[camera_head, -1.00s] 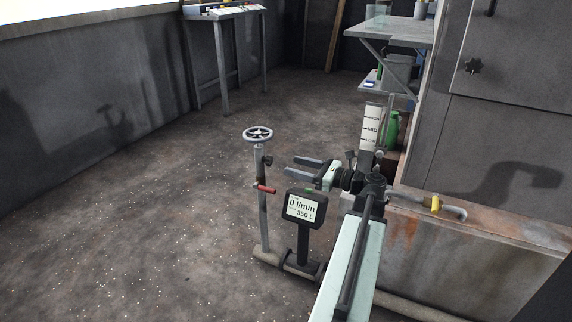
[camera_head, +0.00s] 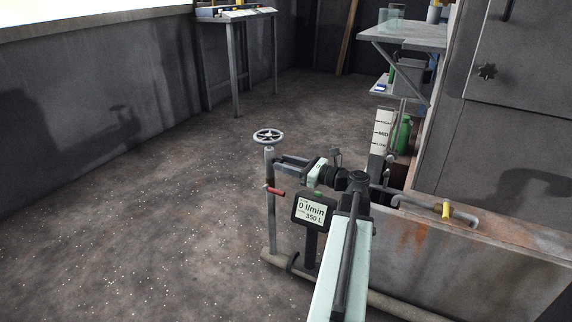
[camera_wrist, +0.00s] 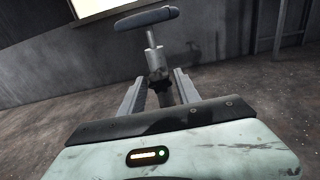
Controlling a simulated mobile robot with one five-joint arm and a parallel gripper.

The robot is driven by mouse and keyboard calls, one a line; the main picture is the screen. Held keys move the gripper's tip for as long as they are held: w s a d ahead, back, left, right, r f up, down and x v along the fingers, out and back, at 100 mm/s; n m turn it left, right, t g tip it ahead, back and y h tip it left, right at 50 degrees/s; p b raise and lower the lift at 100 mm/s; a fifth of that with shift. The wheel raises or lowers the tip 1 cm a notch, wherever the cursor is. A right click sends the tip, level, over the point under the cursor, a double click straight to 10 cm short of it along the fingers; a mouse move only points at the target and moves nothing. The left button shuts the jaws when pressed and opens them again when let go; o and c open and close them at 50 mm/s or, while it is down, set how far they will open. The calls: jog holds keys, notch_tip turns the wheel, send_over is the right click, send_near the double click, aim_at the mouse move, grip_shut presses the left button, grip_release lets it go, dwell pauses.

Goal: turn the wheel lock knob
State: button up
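A handwheel (camera_head: 268,136) with a light rim and dark hub tops a thin upright grey post (camera_head: 271,220) in the head view. In the wrist view the wheel (camera_wrist: 146,18) shows edge-on above the post. The dark wheel lock knob (camera_wrist: 161,88) juts from the post toward me, between my gripper's fingers. In the head view my gripper (camera_head: 279,164) covers the knob. My gripper (camera_wrist: 161,77) is open, with one finger on each side of the knob. A small gap seems to show on both sides; contact is unclear.
A red-handled lever (camera_head: 275,191) sits lower on the post. A flow display (camera_head: 311,211) reading 0 l/min stands just right of it, below my arm. The floor left of the post is clear.

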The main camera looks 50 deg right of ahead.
grip_shut()
jog(key=shift+n, duration=0.3)
jog(key=n, duration=0.2)
jog(key=shift+n, duration=0.4)
jog(key=n, duration=0.3)
jog(key=shift+n, duration=0.3)
jog(key=shift+a+f+n+b, duration=0.1)
jog(key=shift+f+n+b, duration=0.1)
jog(key=shift+n, duration=5.1)
jog(key=shift+a+f+n+b, duration=0.1)
jog(key=shift+n+b, duration=0.05)
jog(key=shift+n, duration=5.15)
